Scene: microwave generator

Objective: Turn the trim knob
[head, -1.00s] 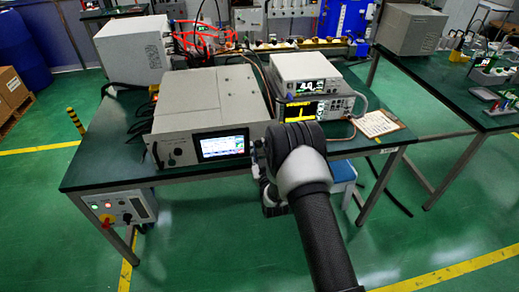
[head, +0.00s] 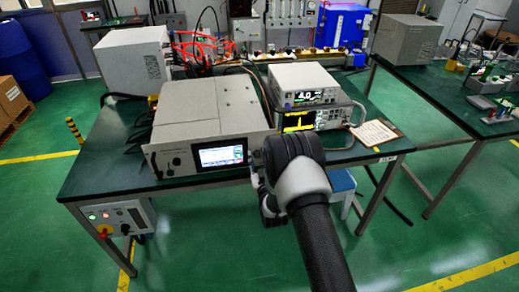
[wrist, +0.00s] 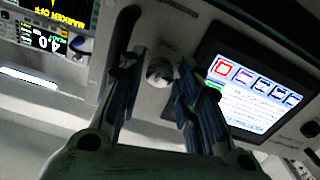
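The grey generator (head: 205,108) stands on the bench, its front panel facing me with a lit touchscreen (head: 220,156). In the wrist view a small round metallic knob (wrist: 160,72) sits on the panel beside the touchscreen (wrist: 255,92). My gripper (wrist: 158,64) is open, one finger on each side of this knob. Narrow gaps show between fingers and knob; I cannot tell whether either touches it. In the head view my arm hides this knob and most of the gripper. Another dark knob (head: 175,161) sits left of the touchscreen.
Two stacked instruments (head: 300,82) with lit displays stand right of the generator, close to my arm. A clipboard (head: 375,134) lies right of them. A control box (head: 120,216) hangs under the bench's left end. A blue stool (head: 342,182) stands below the bench.

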